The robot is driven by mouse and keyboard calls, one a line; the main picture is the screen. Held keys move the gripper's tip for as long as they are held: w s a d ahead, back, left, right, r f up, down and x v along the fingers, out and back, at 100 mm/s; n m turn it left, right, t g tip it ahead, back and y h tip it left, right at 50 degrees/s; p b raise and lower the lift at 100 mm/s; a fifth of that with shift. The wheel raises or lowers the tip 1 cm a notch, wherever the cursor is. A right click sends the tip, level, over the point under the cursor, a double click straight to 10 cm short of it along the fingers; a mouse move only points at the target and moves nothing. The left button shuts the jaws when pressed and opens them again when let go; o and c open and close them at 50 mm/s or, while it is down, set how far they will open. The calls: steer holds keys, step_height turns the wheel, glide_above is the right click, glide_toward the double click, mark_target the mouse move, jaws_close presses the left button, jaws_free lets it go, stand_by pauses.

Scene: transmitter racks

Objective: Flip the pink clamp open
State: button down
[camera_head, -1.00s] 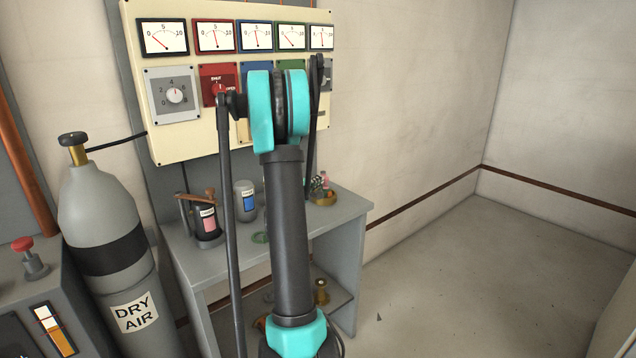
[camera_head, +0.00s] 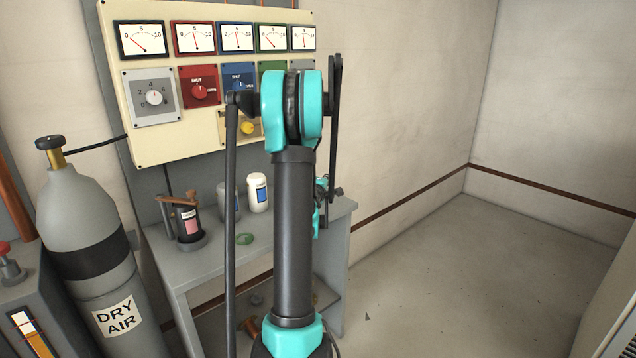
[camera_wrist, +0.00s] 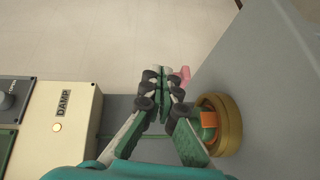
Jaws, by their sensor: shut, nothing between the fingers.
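The pink clamp (camera_wrist: 184,73) shows in the wrist view as a small pink piece just beyond and right of the fingertips of my gripper (camera_wrist: 164,78). My gripper's fingers are together and hold nothing. I cannot tell whether they touch the pink piece, and much of the clamp is hidden behind them. A round brass base (camera_wrist: 232,128) with green and orange parts lies right of the fingers. In the head view my arm hides the clamp, and only bits of my wrist show right of the upright link.
A meter panel (camera_head: 205,130) hangs above. A gas cylinder (camera_head: 92,240) stands left. The floor at right is clear.

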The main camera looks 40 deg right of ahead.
steer(key=w+d, duration=0.2)
steer(key=d, duration=0.7)
stand_by(1.4)
